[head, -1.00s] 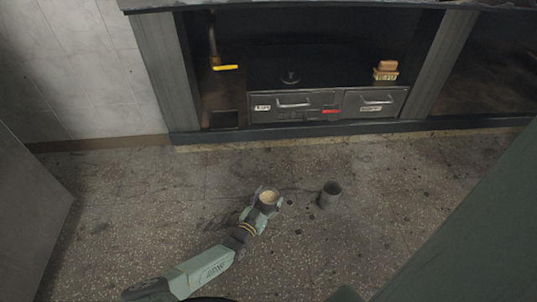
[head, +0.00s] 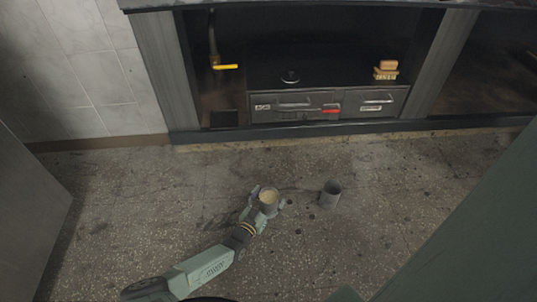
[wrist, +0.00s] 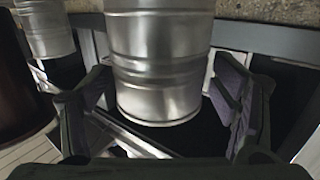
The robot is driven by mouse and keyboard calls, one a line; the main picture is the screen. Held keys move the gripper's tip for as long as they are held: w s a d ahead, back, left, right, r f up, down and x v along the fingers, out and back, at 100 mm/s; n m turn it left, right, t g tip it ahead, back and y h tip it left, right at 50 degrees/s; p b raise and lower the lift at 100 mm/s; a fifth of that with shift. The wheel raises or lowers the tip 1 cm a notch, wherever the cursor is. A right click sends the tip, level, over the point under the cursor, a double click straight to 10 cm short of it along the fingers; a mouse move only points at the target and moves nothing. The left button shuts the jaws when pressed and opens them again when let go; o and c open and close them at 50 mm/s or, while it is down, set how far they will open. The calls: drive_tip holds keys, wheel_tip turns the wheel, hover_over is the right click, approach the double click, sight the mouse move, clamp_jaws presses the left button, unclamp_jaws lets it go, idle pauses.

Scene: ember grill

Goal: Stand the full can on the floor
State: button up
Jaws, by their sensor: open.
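The full can (head: 269,209) is a grey metal can with beige contents showing at its open top. It appears to stand upright on the floor. My gripper (head: 268,198) is low beside it, with a finger on either side. In the wrist view the can's ribbed silver wall (wrist: 160,60) lies between the two open fingers, with a small gap at the right one; contact at the left one is unclear. That view looks upside down, with floor along its top edge. The can's base is hidden from the head view by my gripper.
A second grey can (head: 331,194), dark inside, stands on the floor just to the right. Behind are a grill cabinet with drawers (head: 293,105), a yellow-handled valve (head: 226,67) and a small stack of tan blocks (head: 386,71). The stained floor (head: 120,215) is open to the left.

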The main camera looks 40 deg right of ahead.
drive_tip(key=shift+r, duration=0.3)
drive_tip(key=p+v, duration=0.1)
drive_tip(key=v, duration=1.1)
drive_tip(key=shift+p, duration=0.4)
drive_tip(key=shift+w+f, duration=0.1)
drive_tip(key=shift+w, duration=0.05)
